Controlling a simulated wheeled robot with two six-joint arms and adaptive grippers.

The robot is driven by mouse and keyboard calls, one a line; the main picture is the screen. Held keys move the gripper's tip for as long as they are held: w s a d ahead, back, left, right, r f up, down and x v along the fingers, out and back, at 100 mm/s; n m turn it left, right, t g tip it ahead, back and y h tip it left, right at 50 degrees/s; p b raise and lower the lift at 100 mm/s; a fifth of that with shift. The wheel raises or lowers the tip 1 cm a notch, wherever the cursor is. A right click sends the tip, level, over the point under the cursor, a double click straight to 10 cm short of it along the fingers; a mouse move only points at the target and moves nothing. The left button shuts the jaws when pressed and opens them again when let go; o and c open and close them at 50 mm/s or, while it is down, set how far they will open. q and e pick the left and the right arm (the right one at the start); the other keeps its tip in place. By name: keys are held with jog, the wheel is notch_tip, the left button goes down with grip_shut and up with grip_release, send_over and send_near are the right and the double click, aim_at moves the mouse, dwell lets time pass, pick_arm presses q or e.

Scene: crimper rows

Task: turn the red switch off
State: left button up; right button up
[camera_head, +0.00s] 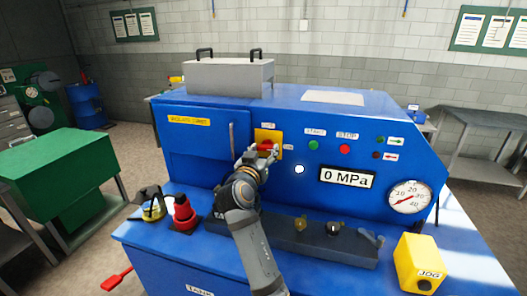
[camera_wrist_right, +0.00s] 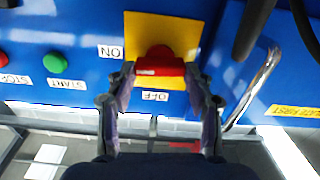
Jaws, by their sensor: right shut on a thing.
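The red switch (camera_head: 267,146) sits on a yellow plate (camera_head: 262,135) on the front of the blue machine. It also shows in the right wrist view (camera_wrist_right: 160,65), where its red bar lies crosswise, with the ON label (camera_wrist_right: 110,52) to its left and the OFF label (camera_wrist_right: 155,96) below it. My right gripper (camera_head: 262,154) reaches up to the switch and is shut on its bar. In the right wrist view its two fingers (camera_wrist_right: 160,75) are at the two ends of the bar. My left gripper is not in view.
A green button (camera_head: 314,145) and red button (camera_head: 345,149) are right of the switch. A metal handle (camera_head: 232,141) stands just left of it.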

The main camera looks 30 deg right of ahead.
jog(key=n, duration=0.3)
jog(key=shift+p, duration=0.4)
jog(key=n+p, duration=0.2)
jog(key=n, duration=0.3)
jog(key=shift+w, duration=0.1)
jog(key=n+p, duration=0.3)
jog(key=n, duration=0.2)
jog(key=shift+a, duration=0.1)
jog(key=shift+f+n+p, duration=0.1)
jog(key=shift+n+p, duration=1.1)
jog(key=shift+n, duration=0.9)
jog(key=o, duration=1.2)
jog(key=shift+w+f, duration=0.1)
jog(key=shift+c, duration=0.2)
